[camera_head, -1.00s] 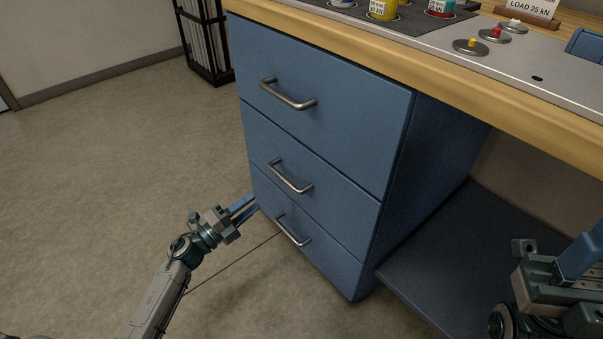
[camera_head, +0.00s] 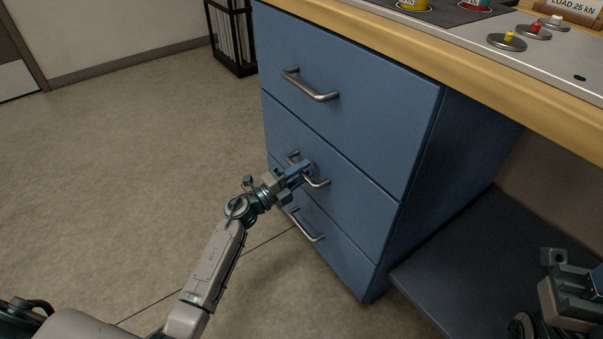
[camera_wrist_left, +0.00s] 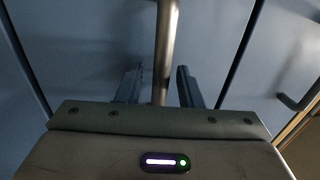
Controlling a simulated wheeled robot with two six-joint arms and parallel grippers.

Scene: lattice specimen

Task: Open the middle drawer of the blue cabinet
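The blue cabinet (camera_head: 418,190) stands under the bench with three drawers. The middle drawer (camera_head: 365,190) is shut, flush with the others. Its metal bar handle (camera_head: 321,184) is partly hidden by my left gripper (camera_head: 304,170). In the left wrist view, the handle (camera_wrist_left: 166,40) runs between the two fingers of my left gripper (camera_wrist_left: 160,86). The fingers are open, with a gap on each side of the bar. My right gripper (camera_head: 572,290) is partly in view at the lower right; its fingertips are cut off.
The top drawer's handle (camera_head: 310,86) and the bottom drawer's handle (camera_head: 306,226) lie above and below. The wooden bench edge (camera_head: 400,62) overhangs the cabinet. A dark low shelf (camera_head: 470,260) lies to the right. The floor (camera_head: 130,170) left of the cabinet is clear.

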